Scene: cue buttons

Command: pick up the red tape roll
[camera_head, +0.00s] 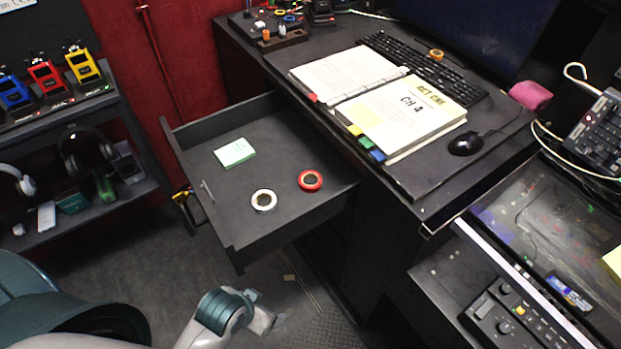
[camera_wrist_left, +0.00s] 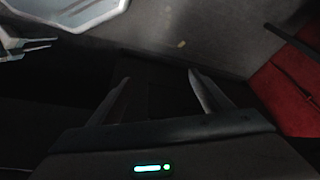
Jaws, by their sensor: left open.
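The red tape roll (camera_head: 310,180) lies flat in the open drawer (camera_head: 232,250), near its right side in the head view. A white tape roll (camera_head: 263,200) lies to its left and a little nearer to me. My left gripper (camera_head: 279,321) is low at the bottom of the head view, outside the drawer and well apart from the red roll. In the left wrist view my left gripper (camera_wrist_left: 162,84) has its two fingers spread, with nothing held between them. No tape roll shows in that view.
The desk (camera_head: 400,188) above holds an open binder (camera_head: 411,112), a keyboard and a mouse (camera_head: 466,143). A shelf with headphones (camera_head: 86,150) stands left. A control panel (camera_head: 512,318) is at lower right.

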